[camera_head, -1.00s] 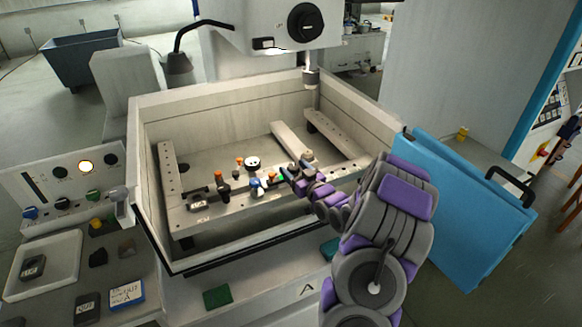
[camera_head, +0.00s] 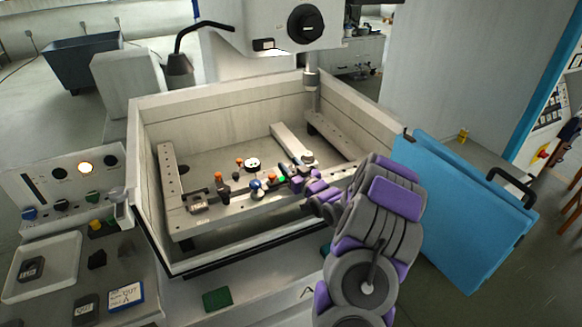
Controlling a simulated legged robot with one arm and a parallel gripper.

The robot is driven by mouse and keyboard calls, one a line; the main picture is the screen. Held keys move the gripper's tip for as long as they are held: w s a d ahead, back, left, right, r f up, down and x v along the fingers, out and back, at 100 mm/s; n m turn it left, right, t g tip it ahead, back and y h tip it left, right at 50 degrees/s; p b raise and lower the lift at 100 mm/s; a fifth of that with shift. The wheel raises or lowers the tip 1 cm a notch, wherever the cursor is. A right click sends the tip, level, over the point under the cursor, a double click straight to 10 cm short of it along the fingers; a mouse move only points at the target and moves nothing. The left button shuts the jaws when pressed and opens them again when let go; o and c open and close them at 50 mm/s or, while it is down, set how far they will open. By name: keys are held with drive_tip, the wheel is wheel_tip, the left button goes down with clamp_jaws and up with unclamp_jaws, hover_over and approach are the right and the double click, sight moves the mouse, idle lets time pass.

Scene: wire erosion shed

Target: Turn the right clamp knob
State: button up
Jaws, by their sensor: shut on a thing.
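The clamping rail (camera_head: 190,222) runs across the front of the open machine tank. My gripper (camera_head: 282,174) reaches in from the right and is shut at this knob; the fingertips are small and the exact contact is hard to see. The left clamp has another orange knob (camera_head: 218,177) and stands clear of my gripper. A blue ball-shaped part (camera_head: 256,184) sits on the rail just left of my gripper.
A white disc with black dots (camera_head: 252,163) lies behind the rail. The tank wall (camera_head: 215,105) surrounds the work area. The machine head (camera_head: 270,25) hangs above. A blue panel (camera_head: 455,205) stands at right, and a control panel (camera_head: 60,185) at left.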

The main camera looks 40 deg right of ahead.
drive_tip(key=shift+c, duration=1.4)
drive_tip(key=shift+h, duration=0.3)
drive_tip(key=shift+d+r+m+h, duration=0.1)
drive_tip(key=shift+d+m+h, duration=0.05)
drive_tip(key=shift+m+h, duration=0.35)
drive_tip(key=o, duration=1)
drive_tip(key=shift+s, duration=0.1)
drive_tip(key=p+v, duration=0.4)
drive_tip(key=v, duration=1.3)
